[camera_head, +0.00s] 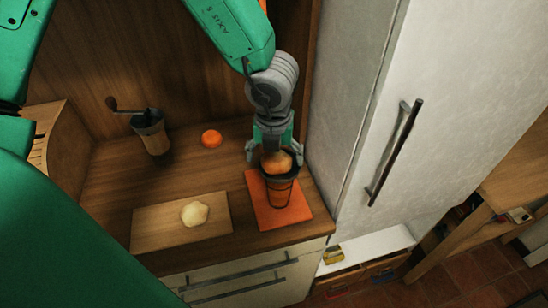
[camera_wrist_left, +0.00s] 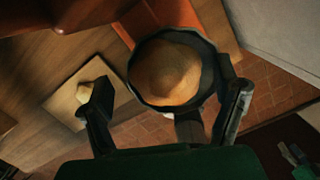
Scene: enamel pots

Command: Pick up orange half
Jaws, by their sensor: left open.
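An orange rounded piece (camera_head: 211,139) lies on the wooden counter, left of my left gripper; I cannot tell whether it is a half. A brownish-orange round piece (camera_head: 277,161) sits in the mouth of a dark-rimmed cup (camera_head: 279,194). In the left wrist view the round piece (camera_wrist_left: 166,73) fills most of the cup's dark rim (camera_wrist_left: 207,50). My left gripper (camera_head: 274,155) points down over this cup, open, with its fingers on either side of the round piece. In the left wrist view the fingers (camera_wrist_left: 165,85) stand apart. My right gripper is not in view.
The cup stands on an orange board (camera_head: 300,213). A cutting board (camera_head: 150,228) with a pale lump (camera_head: 194,213) lies to its left. A hand grinder (camera_head: 152,132) stands at the back left. A tall white cabinet (camera_head: 450,110) borders the counter on the right.

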